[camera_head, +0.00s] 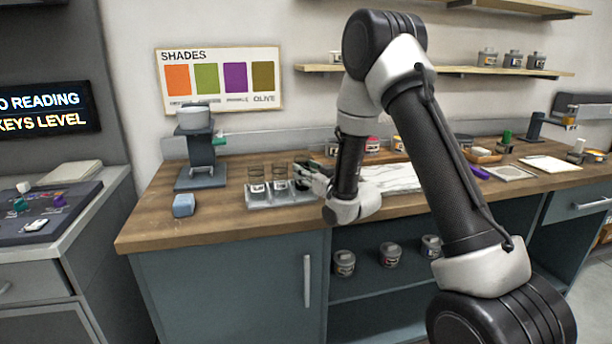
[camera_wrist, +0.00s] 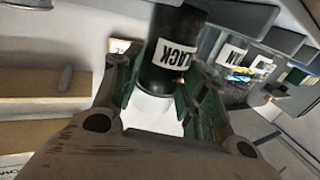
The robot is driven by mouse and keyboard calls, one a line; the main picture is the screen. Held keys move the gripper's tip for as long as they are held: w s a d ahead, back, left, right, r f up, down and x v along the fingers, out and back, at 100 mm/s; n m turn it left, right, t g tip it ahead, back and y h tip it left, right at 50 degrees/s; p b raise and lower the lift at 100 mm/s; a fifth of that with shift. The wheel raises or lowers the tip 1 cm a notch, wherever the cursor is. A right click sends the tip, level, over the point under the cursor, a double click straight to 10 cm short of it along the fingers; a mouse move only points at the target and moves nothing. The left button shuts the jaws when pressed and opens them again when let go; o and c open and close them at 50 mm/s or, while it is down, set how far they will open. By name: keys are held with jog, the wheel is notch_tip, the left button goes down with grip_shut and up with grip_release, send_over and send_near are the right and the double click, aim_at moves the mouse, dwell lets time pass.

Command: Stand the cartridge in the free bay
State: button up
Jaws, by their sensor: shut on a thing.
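A black cartridge labelled with letters ending in "LACK" (camera_wrist: 172,48) is between the fingers of my gripper (camera_wrist: 158,88) in the wrist view. My gripper (camera_head: 312,178) is shut on it, and in the head view they are at the right end of a light grey rack (camera_head: 285,201). Two clear cartridges with white labels, one left (camera_head: 257,189) and one in the middle (camera_head: 279,185), stand in the rack. The cartridge's lower end is hidden, so I cannot tell whether it rests in the right-hand bay. Labelled clear cartridges (camera_wrist: 232,52) also show beside it in the wrist view.
A dark grey device (camera_head: 201,160) stands left of the rack, with a blue block (camera_head: 183,205) in front of it. Several jars (camera_head: 372,144) stand at the back of the wooden counter (camera_head: 160,231). The counter's front left is clear.

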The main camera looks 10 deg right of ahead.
jog(key=shift+f, duration=0.4)
jog(key=shift+s+f, duration=0.15)
jog(key=shift+f, duration=0.2)
